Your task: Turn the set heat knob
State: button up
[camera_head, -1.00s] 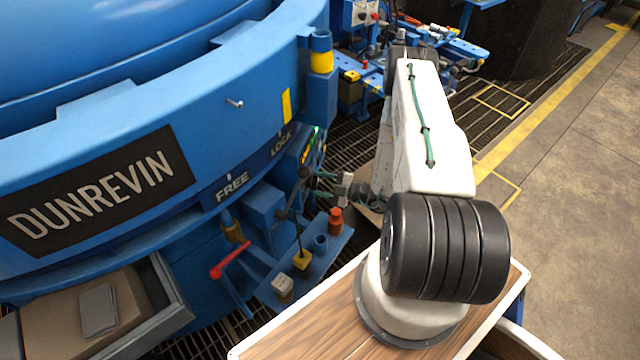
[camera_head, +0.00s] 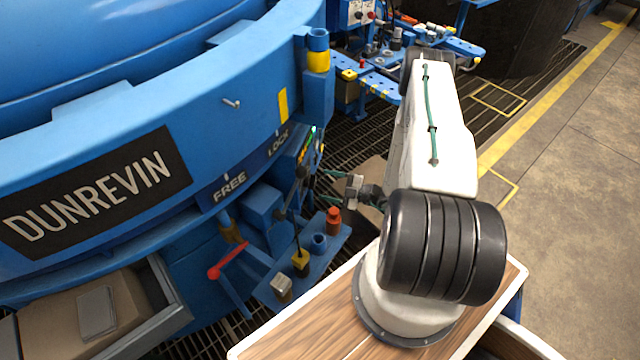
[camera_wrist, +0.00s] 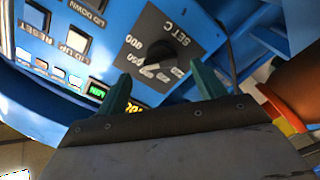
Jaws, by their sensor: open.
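The set heat knob (camera_wrist: 160,62) is a dark round knob with a pale pointer, on a dark dial plate (camera_wrist: 140,35) marked "SET C" with numbers around it, in the wrist view. My gripper (camera_wrist: 160,88) has two green fingers spread apart, open and empty. The knob lies beyond the fingertips, roughly between them in the picture; I see no contact. In the head view my gripper (camera_head: 345,185) is small and partly hidden, close to the blue panel side of the furnace. The knob itself cannot be made out there.
The panel also has "LID UP" (camera_wrist: 77,40), "LID DOWN" and "RESET" buttons and a lit green display (camera_wrist: 97,90). An orange-brown rounded thing (camera_wrist: 300,75) is close at right. In the head view, a shelf (camera_head: 300,275) with a red-orange piece (camera_head: 333,220) sits below my gripper.

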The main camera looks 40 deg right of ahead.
jog(key=v, duration=0.3)
jog(key=shift+s+d, duration=0.15)
jog(key=shift+s, duration=0.15)
jog(key=shift+r, duration=0.1)
